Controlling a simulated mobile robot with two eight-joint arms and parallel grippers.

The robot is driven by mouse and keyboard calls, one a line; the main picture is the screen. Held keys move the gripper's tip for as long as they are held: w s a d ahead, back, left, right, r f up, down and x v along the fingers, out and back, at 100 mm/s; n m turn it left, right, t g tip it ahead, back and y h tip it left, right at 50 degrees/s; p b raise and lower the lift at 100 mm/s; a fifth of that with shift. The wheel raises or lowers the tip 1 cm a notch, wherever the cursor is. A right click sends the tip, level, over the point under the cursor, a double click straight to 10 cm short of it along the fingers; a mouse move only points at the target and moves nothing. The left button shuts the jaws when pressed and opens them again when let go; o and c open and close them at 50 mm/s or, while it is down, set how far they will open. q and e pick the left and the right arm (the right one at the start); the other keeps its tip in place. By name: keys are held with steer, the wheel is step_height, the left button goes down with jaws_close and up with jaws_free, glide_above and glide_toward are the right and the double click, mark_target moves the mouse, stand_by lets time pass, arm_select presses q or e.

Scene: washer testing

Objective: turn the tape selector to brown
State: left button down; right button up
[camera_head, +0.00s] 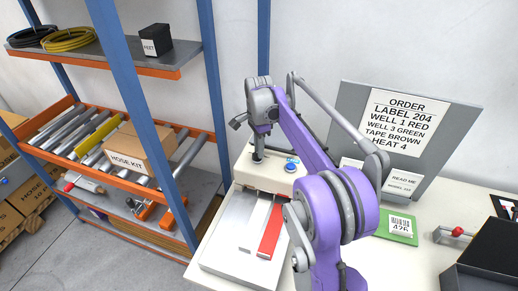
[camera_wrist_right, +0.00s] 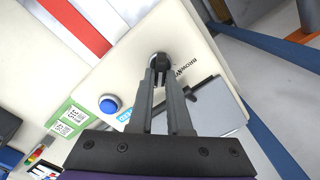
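The tape selector (camera_wrist_right: 157,57) is a small round knob on the cream top of a machine (camera_head: 256,177), mostly hidden by my fingers. A label starting "BROWN" (camera_wrist_right: 187,66) lies beside it, and a blue label (camera_wrist_right: 124,115) lies on the other side. Where the selector points is hidden. My right gripper (camera_wrist_right: 159,68) is over the knob, pointing down, with its fingertips close together and apparently shut on it. In the head view, my right gripper (camera_head: 258,156) reaches down to the machine top. The order board (camera_head: 403,120) reads "TAPE BROWN". My left gripper is not in view.
A blue button (camera_head: 291,165) is close to the selector. A red strip (camera_head: 270,232) lies on the machine's front plate. A green card (camera_head: 398,226) and a black bin (camera_head: 492,255) are at right. A blue-posted shelf (camera_head: 125,85) stands at left.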

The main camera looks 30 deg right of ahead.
steer(key=shift+n, duration=0.3)
jaws_close()
steer(key=n, duration=0.3)
steer(key=shift+w+n, duration=0.1)
steer(key=shift+n, duration=0.2)
steer(key=n, duration=0.4)
steer(key=shift+w+n, duration=0.1)
steer(key=shift+n, duration=0.2)
steer(key=n, duration=0.4)
steer(key=shift+a+n, duration=0.15)
steer(key=shift+n, duration=0.15)
steer(key=shift+w+a+n, duration=0.1)
steer(key=shift+n, duration=2.1)
steer(key=o, duration=0.7)
jaws_free()
